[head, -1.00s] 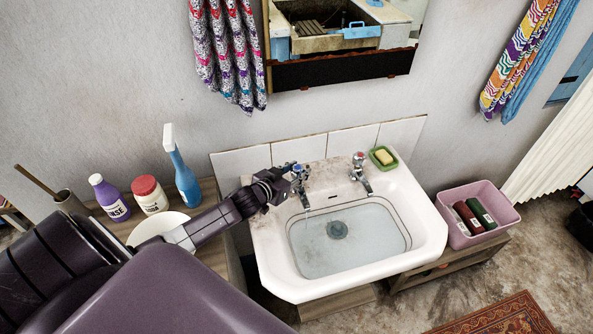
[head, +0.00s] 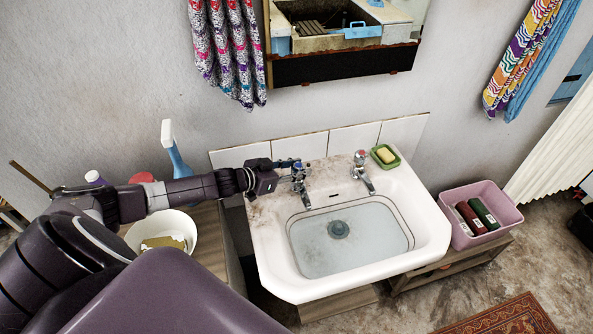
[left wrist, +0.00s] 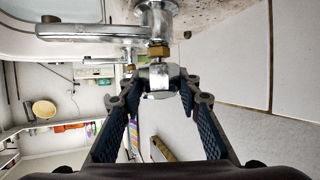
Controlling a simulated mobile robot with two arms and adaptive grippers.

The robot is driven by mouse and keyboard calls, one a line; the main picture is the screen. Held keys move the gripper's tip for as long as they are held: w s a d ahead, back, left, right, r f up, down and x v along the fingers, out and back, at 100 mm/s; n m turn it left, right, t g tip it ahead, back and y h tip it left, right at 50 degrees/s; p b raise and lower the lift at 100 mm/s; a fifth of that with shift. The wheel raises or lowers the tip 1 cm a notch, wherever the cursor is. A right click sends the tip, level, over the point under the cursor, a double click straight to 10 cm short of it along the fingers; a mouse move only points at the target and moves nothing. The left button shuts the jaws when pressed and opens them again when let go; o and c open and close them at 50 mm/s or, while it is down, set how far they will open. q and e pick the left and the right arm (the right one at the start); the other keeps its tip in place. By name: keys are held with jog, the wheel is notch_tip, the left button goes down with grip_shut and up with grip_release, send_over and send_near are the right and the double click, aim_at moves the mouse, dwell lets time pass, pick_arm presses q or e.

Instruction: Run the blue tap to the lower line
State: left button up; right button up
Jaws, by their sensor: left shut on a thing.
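The blue tap (head: 302,186) is the left one on the white sink (head: 268,262), a chrome tap with a blue mark on top. My left gripper (head: 290,165) reaches it from the left and is shut on its handle. In the left wrist view the fingers (left wrist: 160,84) close on the metal handle (left wrist: 160,72), with the spout (left wrist: 90,31) beyond. Clear water (head: 345,258) stands in the basin over the drain. A dark line runs around the basin wall near the water's edge; I cannot tell exactly how they meet. No stream shows under the spout.
A red-marked tap (head: 363,172) and a green soap dish (head: 385,156) are at the sink's right back. A pink crate (head: 465,245) with bottles stands to the right. A pale bowl (head: 187,222), a spray bottle (head: 178,162) and other containers stand left, near my arm.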

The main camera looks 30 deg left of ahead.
pick_arm(q)
jog(key=shift+d+r, duration=0.1)
jog(key=o, duration=1.2)
jog(key=shift+c, duration=0.2)
jog(key=shift+s+a, duration=0.25)
jog(key=shift+s, duration=0.3)
jog(key=v, duration=1.1)
jog(key=shift+r, duration=0.3)
jog(key=shift+d, duration=0.1)
